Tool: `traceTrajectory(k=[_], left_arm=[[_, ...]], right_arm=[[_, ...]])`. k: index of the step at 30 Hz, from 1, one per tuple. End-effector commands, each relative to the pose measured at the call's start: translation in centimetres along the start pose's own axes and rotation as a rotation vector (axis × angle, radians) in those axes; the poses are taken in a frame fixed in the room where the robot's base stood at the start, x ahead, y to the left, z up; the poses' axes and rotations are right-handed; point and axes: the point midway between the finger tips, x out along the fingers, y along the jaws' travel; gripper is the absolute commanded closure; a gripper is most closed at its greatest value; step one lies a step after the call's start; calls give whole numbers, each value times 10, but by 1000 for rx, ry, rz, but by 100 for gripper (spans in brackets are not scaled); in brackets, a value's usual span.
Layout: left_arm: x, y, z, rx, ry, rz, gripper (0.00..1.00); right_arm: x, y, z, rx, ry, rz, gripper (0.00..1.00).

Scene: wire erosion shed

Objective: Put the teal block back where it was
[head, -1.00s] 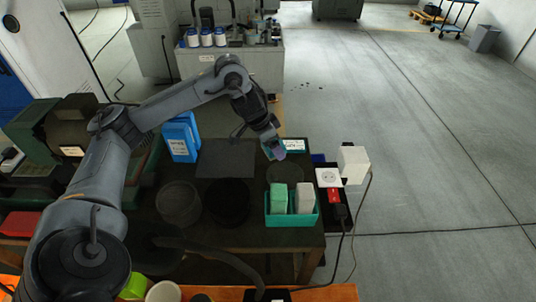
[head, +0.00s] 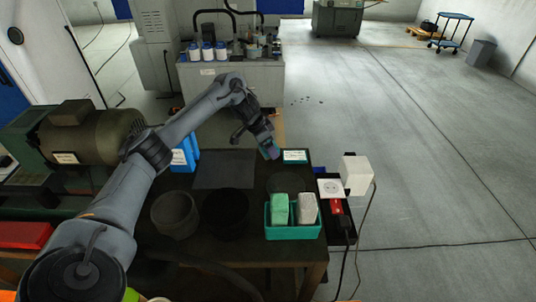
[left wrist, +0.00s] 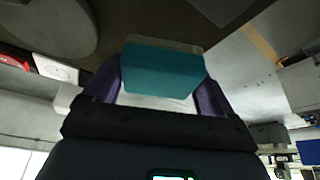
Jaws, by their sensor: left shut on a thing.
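My left gripper (left wrist: 160,88) is shut on the teal block (left wrist: 160,70), with one purple finger on each side of it. A gap between block and tabletop cannot be judged. A teal tray (head: 292,233) at the front right holds a green block (head: 280,209) and a pale grey block (head: 308,209) side by side. My right gripper is not in view.
A dark round disc (head: 285,183) lies behind the tray. A dark flat mat (head: 224,169), a grey bowl (head: 174,215) and a black round bowl (head: 226,213) are left of it. A white box (head: 356,174) and a socket (head: 331,188) with a cable edge the table's right side.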

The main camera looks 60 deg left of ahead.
Motion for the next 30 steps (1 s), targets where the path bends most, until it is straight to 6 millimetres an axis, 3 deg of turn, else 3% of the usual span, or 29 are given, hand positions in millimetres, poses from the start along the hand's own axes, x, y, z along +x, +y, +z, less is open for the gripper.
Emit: traceTrajectory(k=[9,22,23,24,26,30], left_arm=[[33,0,15,-1,-2,0,39],[37,0,16,-1,-1,0,39],[38,0,16,0,-1,0,13],[38,0,16,0,-1,0,7],[38,0,16,0,-1,0,0],[38,0,16,0,-1,0,0]], right_arm=[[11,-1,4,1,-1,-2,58],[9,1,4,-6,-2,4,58],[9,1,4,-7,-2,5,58],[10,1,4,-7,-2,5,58],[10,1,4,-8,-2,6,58],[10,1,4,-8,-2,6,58]])
